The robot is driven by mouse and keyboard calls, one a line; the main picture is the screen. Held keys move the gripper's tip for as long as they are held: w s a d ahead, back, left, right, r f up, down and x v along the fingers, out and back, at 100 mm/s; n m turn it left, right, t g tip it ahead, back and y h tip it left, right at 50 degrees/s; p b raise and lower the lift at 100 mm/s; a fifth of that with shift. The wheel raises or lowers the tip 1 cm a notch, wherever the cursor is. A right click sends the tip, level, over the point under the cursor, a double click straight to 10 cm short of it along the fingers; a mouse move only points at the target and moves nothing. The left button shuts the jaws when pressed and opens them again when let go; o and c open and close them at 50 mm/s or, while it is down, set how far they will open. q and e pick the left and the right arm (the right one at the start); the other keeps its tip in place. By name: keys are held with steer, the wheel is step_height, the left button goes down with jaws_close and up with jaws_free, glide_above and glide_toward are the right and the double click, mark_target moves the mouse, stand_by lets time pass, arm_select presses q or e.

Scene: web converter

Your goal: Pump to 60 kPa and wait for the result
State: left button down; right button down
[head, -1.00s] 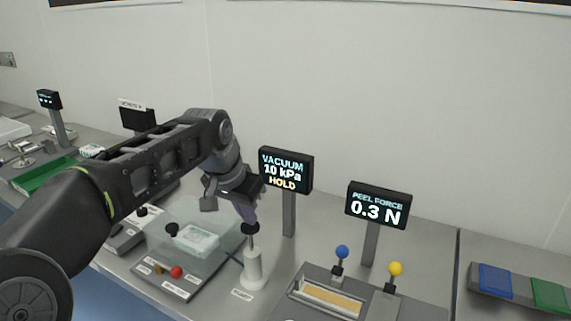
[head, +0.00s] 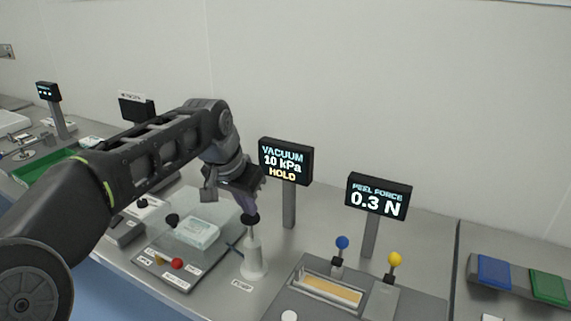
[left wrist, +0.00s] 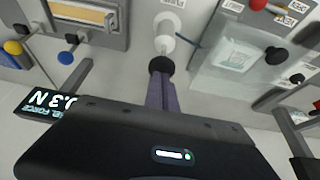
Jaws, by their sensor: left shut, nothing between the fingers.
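The white hand pump (head: 254,258) stands upright on the bench, its black knob (head: 250,219) raised on a thin rod. My left gripper (head: 250,206) is shut and empty, its fingertips at the top of the knob. In the left wrist view the shut fingers (left wrist: 160,90) reach to the black knob (left wrist: 161,66), with the white pump body (left wrist: 166,28) beyond. Whether they touch the knob is hard to tell. The vacuum display (head: 285,161) reads 10 kPa HOLD. The clear vacuum chamber (head: 190,225) holds a white pack (head: 198,233). My right gripper is not in view.
The peel force display (head: 378,196) reads 0.3 N, behind a peel fixture with blue (head: 342,242) and yellow (head: 394,259) knobs. A red knob (head: 177,263) is on the chamber base. Blue (head: 494,272) and green (head: 548,286) bins stand right. A green tray (head: 45,170) is left.

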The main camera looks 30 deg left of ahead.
mark_target(248, 218)
arm_select(q)
steer(key=shift+f+b, duration=1.2)
steer(key=shift+f, duration=0.55)
steer(key=shift+r, duration=0.1)
steer(key=shift+r+p, duration=1.95)
steer(key=shift+r, duration=0.3)
steer(key=shift+f+b, duration=2)
steer(key=shift+f, duration=0.5)
steer(key=shift+r+p, duration=2.05)
steer(key=shift+r, duration=0.45)
steer(key=shift+f, duration=0.1)
